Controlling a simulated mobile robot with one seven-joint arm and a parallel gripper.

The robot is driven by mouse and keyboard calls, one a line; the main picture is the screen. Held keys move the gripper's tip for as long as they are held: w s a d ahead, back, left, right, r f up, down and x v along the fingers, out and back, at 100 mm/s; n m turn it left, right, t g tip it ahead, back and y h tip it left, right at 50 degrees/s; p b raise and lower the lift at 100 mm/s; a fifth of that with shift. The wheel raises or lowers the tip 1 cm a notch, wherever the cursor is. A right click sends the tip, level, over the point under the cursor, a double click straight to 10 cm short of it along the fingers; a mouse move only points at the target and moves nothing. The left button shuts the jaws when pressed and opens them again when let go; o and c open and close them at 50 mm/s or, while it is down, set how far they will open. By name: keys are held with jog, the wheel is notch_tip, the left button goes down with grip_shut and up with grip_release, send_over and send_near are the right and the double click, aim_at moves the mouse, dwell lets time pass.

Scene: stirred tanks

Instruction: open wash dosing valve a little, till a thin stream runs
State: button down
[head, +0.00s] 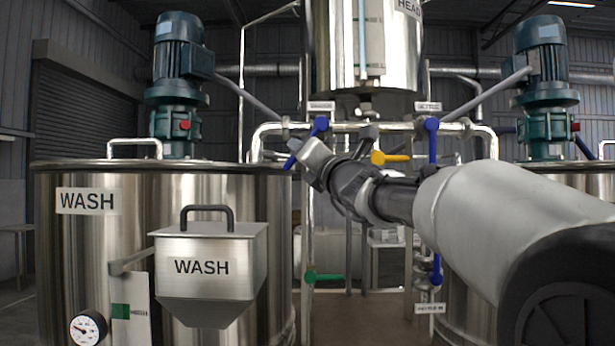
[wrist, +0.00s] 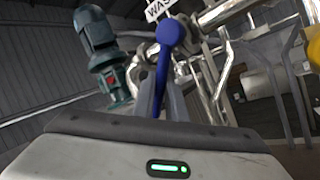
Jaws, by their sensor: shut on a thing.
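The wash dosing valve has a blue handle (head: 320,124) under a small label (head: 321,106), on the pipe right of the left tank. The handle slants down and to the left from its hub. My gripper (head: 303,150) is shut on this handle, whose lower end shows just beyond the fingers. In the wrist view the blue handle (wrist: 170,34) runs down from its round hub between my two fingers (wrist: 160,100). A label above it reads "WAS", the rest cut off. I can see no stream below the valve; my arm and the tank hide part of that area.
A WASH tank (head: 75,260) with a WASH hopper (head: 210,248) stands at left. Nearby are a yellow handle (head: 390,158), another blue handle (head: 432,140), a green handle (head: 325,277) and a low blue handle (head: 436,272). A header vessel (head: 340,45) hangs above.

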jog(key=shift+a+r+m+t+b, duration=0.25)
jog(key=shift+m+t+b, duration=0.25)
jog(key=shift+m+b, duration=0.35)
jog(key=shift+h, duration=0.4)
jog(key=c, duration=1.8)
grip_release()
jog(key=shift+o, duration=0.2)
jog(key=b+v, duration=0.1)
jog(key=v, duration=1.6)
jog(key=shift+s+f+b, duration=0.15)
jog(key=shift+b, duration=0.15)
